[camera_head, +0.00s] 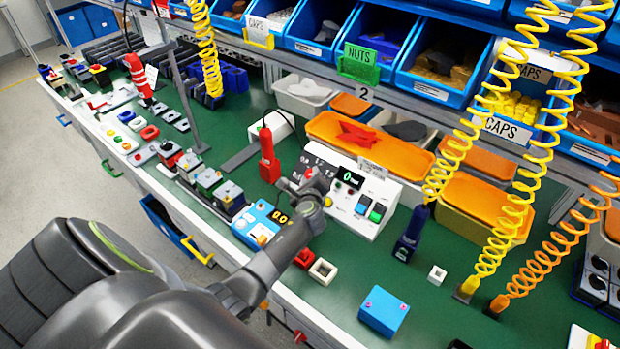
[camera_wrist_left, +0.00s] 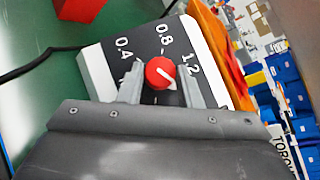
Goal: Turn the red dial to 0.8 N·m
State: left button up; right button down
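The red dial (camera_wrist_left: 160,73) sits on a black panel (camera_wrist_left: 148,45) marked 0.4, 0.8 and 1.2 in the left wrist view. Its white pointer mark faces the right side, towards the 1.2 side rather than 0.8. My left gripper (camera_wrist_left: 162,85) has its two fingers apart, one on each side of the dial, with small gaps seeming to show. In the head view my left gripper (camera_head: 308,184) is over the left part of the white control box (camera_head: 372,220), largely covering the dial. The box's display (camera_head: 352,180) shows a green 0. My right gripper is not in view.
A blue device (camera_head: 262,223) stands left of my forearm. A dark blue tool (camera_head: 411,235) hangs on a yellow coiled hose at right.

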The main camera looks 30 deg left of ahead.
pick_arm(q)
jog(key=shift+c, duration=0.6)
